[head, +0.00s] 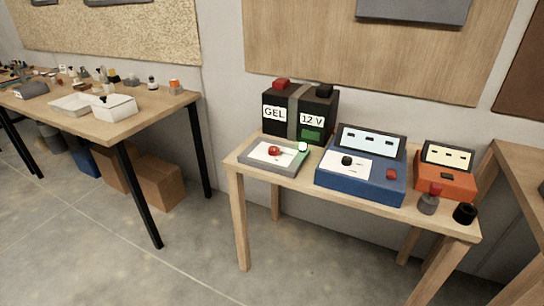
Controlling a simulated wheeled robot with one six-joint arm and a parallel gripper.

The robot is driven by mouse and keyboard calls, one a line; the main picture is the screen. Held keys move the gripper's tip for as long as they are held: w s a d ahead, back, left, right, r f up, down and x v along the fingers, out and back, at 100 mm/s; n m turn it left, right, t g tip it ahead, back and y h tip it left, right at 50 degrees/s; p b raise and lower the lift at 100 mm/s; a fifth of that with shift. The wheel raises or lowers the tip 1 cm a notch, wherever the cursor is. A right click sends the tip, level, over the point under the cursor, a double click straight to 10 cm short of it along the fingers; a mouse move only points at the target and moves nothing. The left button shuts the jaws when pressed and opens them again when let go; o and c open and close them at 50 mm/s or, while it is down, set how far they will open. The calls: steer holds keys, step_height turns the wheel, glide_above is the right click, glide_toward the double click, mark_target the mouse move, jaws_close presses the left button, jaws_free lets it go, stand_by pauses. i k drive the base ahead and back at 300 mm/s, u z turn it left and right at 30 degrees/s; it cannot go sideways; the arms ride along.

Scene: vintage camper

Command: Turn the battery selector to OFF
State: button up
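A low grey box (268,168) with a white top panel lies at the left end of the small wooden table (236,160). It carries a red knob (273,150) and a pale green round part (303,147) at its right corner. A blue device (345,186) beside it has a black knob (347,160) on a white panel and a red switch (391,174). The marks around both knobs are too small to read, so I cannot tell which is the battery selector or where it points. My gripper is not in view.
A black battery (285,125) marked GEL and 12 V stands behind the grey box. An orange device (449,187), a grey-and-red item (429,202) and a black cylinder (465,213) crowd the right end. Open floor (190,250) lies in front; a long workbench (130,128) stands left.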

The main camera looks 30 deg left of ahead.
mark_target(273, 151)
steer(key=u, duration=0.7)
steer(key=i, duration=0.75)
steer(key=u, duration=0.5)
